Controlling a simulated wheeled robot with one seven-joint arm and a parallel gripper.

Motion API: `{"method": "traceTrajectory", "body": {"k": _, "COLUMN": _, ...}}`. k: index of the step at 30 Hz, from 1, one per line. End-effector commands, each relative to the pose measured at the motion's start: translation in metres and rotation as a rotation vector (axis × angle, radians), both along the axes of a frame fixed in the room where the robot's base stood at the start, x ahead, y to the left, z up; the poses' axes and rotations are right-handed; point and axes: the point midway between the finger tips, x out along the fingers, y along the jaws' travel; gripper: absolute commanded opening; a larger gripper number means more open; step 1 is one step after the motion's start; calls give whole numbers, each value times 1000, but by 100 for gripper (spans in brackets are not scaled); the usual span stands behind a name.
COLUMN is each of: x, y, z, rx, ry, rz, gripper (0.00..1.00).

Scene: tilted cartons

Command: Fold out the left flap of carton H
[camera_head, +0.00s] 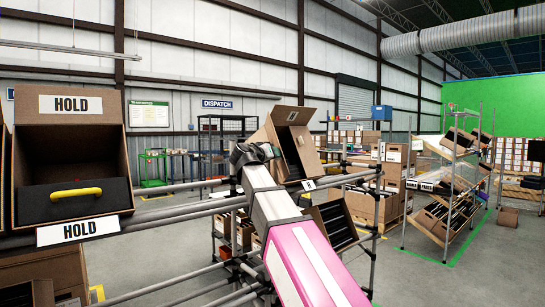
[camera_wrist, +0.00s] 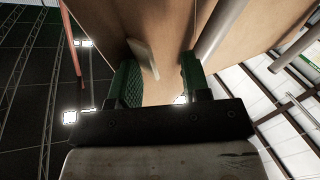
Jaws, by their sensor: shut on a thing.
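Carton H (camera_head: 291,152) is a tilted brown carton on the rack in the middle of the head view, above a small plate (camera_head: 308,185) marked H. A wide brown flap (camera_head: 306,116) with a pale label stands up at its top. My gripper (camera_head: 250,153) is at the carton's left side; its fingers are hard to make out there. In the wrist view my gripper (camera_wrist: 160,77) has green-padded fingers on either side of brown cardboard, which I take for the left flap (camera_wrist: 158,92). The flap's edge and the grip are partly hidden.
Grey rack pipes (camera_head: 180,207) run beside and below my arm. An open carton (camera_head: 335,222) with dark contents sits below carton H. Open floor lies to the right.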

Motion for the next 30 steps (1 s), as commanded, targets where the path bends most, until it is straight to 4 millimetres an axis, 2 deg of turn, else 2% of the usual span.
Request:
{"method": "traceTrajectory", "body": {"k": 9, "x": -49, "y": 33, "z": 3, "rx": 2, "ry": -1, "rz": 3, "gripper": 32}}
{"method": "traceTrajectory", "body": {"k": 15, "x": -74, "y": 48, "z": 6, "rx": 1, "ry": 0, "rz": -2, "gripper": 32}}
{"method": "traceTrajectory", "body": {"k": 21, "x": -84, "y": 55, "z": 7, "rx": -2, "ry": -2, "rz": -4, "gripper": 32}}
{"method": "traceTrajectory", "body": {"k": 30, "x": -85, "y": 55, "z": 7, "rx": -2, "ry": -2, "rz": -7, "gripper": 32}}
